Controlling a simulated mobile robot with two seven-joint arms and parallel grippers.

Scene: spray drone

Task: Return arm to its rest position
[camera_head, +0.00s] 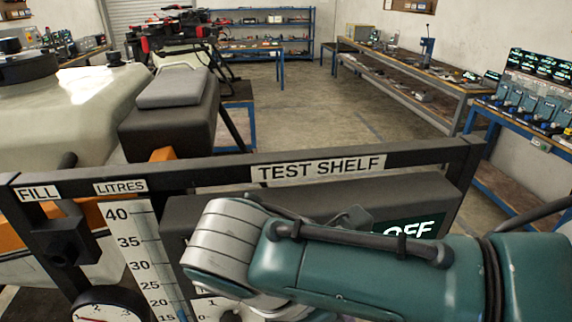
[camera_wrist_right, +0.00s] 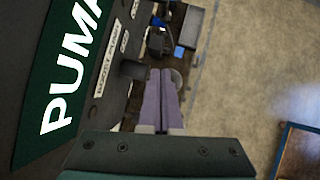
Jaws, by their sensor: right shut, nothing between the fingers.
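My right arm (camera_head: 350,265), teal with a grey ribbed joint, comes in from the right and lies across the front of the test shelf frame (camera_head: 420,160). Its gripper is hidden in the head view. In the right wrist view my right gripper (camera_wrist_right: 161,72) shows two purple-grey fingers pressed together with nothing between them. The fingertips are beside a dark panel with a green sign reading "PUM" (camera_wrist_right: 70,75); I cannot tell whether they touch the dark knob-like part (camera_wrist_right: 132,69) there. My left gripper is in neither view.
A "LITRES" scale (camera_head: 140,250) and a round dial (camera_head: 110,306) are at the left front. A pale tank (camera_head: 60,115) stands behind left. Workbenches (camera_head: 410,85) line the right; open floor (camera_head: 330,115) lies between.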

